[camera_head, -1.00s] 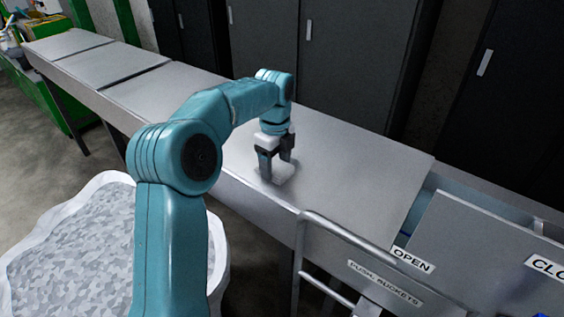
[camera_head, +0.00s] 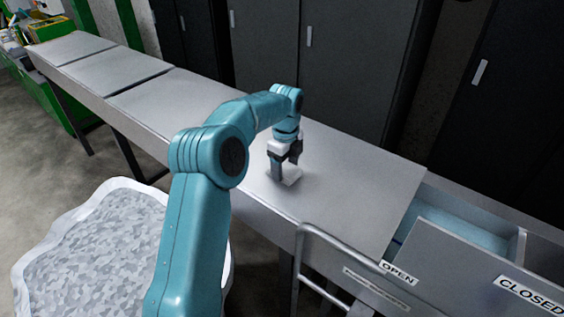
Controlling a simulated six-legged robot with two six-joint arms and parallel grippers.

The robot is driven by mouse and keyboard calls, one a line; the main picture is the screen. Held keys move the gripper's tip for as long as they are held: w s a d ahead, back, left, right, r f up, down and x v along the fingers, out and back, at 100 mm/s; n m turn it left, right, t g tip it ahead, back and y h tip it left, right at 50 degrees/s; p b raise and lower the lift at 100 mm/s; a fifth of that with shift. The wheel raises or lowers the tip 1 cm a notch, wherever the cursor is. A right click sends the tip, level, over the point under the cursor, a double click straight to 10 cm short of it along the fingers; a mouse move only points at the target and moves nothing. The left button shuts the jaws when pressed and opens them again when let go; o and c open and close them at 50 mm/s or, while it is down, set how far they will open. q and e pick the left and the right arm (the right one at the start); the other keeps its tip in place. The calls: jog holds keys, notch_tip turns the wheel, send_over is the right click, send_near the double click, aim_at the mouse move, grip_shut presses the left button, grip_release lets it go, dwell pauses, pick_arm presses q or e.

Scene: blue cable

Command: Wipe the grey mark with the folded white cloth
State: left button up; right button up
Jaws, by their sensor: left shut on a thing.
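My left gripper (camera_head: 285,168) points down at the grey worktop (camera_head: 345,185). It is shut on the folded white cloth (camera_head: 290,178), a small pale pad at its fingertips. The cloth is at the worktop surface, near its front edge; I cannot tell how firmly it touches. I cannot make out the grey mark; the gripper, arm or cloth may hide it. My right gripper is not in view.
A metal rail (camera_head: 318,240) stands at the worktop's front edge. To the right are a panel with OPEN and CLOSED labels (camera_head: 398,272) and a blue-lined recess (camera_head: 455,228). Dark cabinets (camera_head: 350,70) stand behind. A white-rimmed, grey-patterned object (camera_head: 90,255) is at lower left. The worktop right of the cloth is clear.

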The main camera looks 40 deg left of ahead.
pick_arm(q)
jog(key=shift+w+a+p, duration=0.15)
jog(key=shift+w+p, duration=0.85)
jog(key=shift+w, duration=0.1)
jog(key=shift+w+a+f, duration=0.1)
jog(key=shift+w+f, duration=0.05)
jog(key=shift+w, duration=1.45)
